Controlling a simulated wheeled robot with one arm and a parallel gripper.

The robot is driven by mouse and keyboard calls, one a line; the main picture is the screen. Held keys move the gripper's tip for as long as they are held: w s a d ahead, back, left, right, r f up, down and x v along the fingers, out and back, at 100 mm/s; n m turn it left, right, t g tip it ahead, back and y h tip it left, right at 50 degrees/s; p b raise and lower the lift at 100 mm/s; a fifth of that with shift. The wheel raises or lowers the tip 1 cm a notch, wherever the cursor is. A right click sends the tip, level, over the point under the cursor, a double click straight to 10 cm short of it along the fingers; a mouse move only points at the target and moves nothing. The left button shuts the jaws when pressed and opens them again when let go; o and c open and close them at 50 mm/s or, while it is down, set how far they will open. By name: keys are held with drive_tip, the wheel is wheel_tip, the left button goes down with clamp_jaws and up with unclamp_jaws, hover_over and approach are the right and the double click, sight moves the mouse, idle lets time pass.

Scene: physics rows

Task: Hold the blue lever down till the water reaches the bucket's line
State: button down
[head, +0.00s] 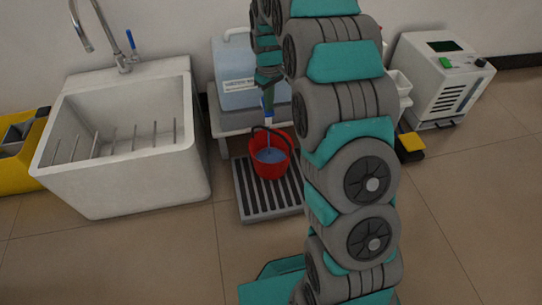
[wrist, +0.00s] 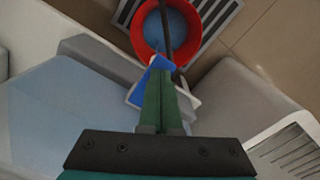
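The blue lever (wrist: 157,66) shows just beyond and beside my fingertips in the wrist view, and as a small blue strip in the head view (head: 265,104). My gripper (wrist: 164,74) has its two green fingers pressed together, with their tips at the lever; the exact contact is partly hidden. It also shows in the head view (head: 267,86). The red bucket (head: 270,170) stands upright below, with bluish water inside (head: 270,155). A thin pale streak above the water looks like a falling stream. I cannot make out the bucket's line.
The bucket stands on a slatted grey drain grate (head: 250,205). A translucent blue water container (head: 235,75) is behind it on a stand. A white sink (head: 130,150) is left; a white machine (head: 440,80) is right. Open tiled floor lies in front.

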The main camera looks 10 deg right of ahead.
idle(0.3)
wheel_tip(320, 180, up, 8)
drive_tip(key=p, duration=0.3)
idle(0.6)
